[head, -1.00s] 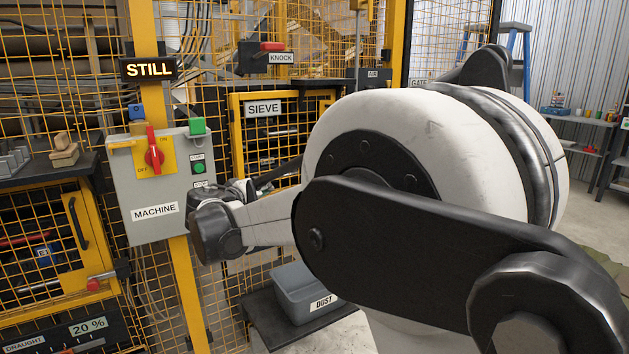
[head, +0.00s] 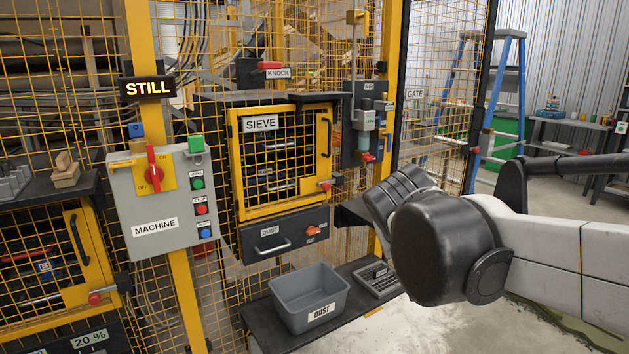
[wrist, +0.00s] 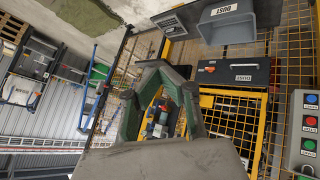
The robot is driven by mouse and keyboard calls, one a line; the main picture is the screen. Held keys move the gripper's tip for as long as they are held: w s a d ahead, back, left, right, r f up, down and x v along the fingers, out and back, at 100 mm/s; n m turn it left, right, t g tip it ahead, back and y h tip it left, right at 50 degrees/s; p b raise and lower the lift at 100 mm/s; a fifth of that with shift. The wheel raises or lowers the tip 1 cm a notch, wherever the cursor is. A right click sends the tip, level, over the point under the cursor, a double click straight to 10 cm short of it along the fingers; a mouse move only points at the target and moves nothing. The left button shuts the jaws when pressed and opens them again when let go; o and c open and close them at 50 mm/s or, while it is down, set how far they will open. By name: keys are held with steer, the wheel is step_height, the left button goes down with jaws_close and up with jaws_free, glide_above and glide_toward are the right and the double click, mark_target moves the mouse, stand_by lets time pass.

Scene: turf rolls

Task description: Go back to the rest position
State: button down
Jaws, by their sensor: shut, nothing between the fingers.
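My gripper (wrist: 162,74) is shut and empty in the wrist view, its two green-sided fingers meeting in front of the sieve cabinet's mesh. In the head view my arm reaches in from the right edge. Its dark rounded wrist hangs in the air right of the sieve cabinet (head: 282,209), and the gripper's fingertips are hard to make out there. The wrist view is turned upside down, with the dust bin at its top.
The grey dust bin (head: 309,298) stands on a dark shelf below the dust drawer (head: 284,236). The machine box (head: 162,208) hangs on the yellow post at left, under the lit STILL sign (head: 148,88). Blue ladder (head: 499,95) and open floor lie to the right.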

steer(key=s+d+f+m+y+p, duration=0.1)
steer(key=s+f, duration=0.2)
steer(key=s, duration=0.6)
steer(key=s+d+f+m+g+y+p, duration=0.1)
steer(key=s+d+f+y, duration=0.1)
steer(key=s, duration=0.7)
steer(key=shift+s+f+p, duration=0.2)
steer(key=shift+f+p, duration=0.2)
